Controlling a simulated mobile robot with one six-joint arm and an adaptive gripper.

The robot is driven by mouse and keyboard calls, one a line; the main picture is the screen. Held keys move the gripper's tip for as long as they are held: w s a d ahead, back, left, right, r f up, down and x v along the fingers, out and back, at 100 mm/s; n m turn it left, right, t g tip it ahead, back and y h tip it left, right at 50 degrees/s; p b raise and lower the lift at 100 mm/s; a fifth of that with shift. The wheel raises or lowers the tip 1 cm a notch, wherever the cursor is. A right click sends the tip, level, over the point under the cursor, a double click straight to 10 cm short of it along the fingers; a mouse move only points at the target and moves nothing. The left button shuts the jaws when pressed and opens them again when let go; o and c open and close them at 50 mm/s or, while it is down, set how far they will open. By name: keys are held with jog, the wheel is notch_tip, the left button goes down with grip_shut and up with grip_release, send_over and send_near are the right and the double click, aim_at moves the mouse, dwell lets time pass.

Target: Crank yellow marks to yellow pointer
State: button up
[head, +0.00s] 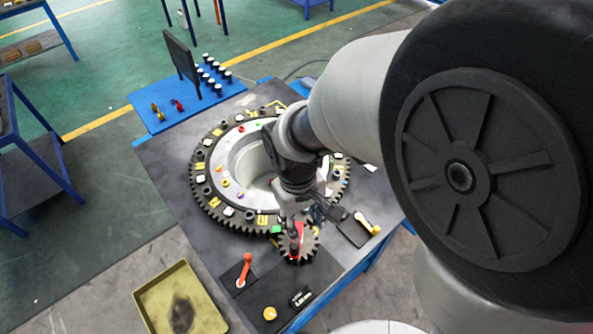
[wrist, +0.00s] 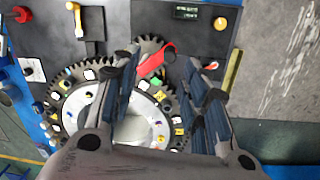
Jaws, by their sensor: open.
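A large dark gear ring (head: 207,203) lies flat on the table, with yellow, white and other coloured marks on its face around a pale hub. A small dark gear (head: 308,247) meshes at its near edge and carries a red crank piece (head: 299,229). In the wrist view a red arm (wrist: 157,61) lies between my open fingers beside the small gear (wrist: 147,45). My gripper (head: 293,238) is above the small gear, pointing down. Whether a finger touches the crank cannot be told. I cannot pick out the yellow pointer for sure; my arm hides part of the ring.
A red lever (head: 246,268) stands left of the small gear, and a yellow lever (head: 368,225) right of it. A display box (head: 300,296) and yellow button (head: 269,313) sit near the front edge. A yellow tray (head: 167,287) is on the floor.

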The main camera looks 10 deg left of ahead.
aim_at(294, 245)
jog(key=shift+m+y, duration=0.5)
jog(key=f, duration=0.5)
jog(key=a+f, duration=0.1)
jog(key=f, duration=0.4)
jog(key=a+f+b, duration=0.1)
jog(key=f, duration=0.5)
jog(key=shift+w+a, duration=0.1)
jog(key=shift+w, duration=0.05)
jog(key=shift+r, duration=0.1)
jog(key=shift+c, duration=0.5)
grip_shut()
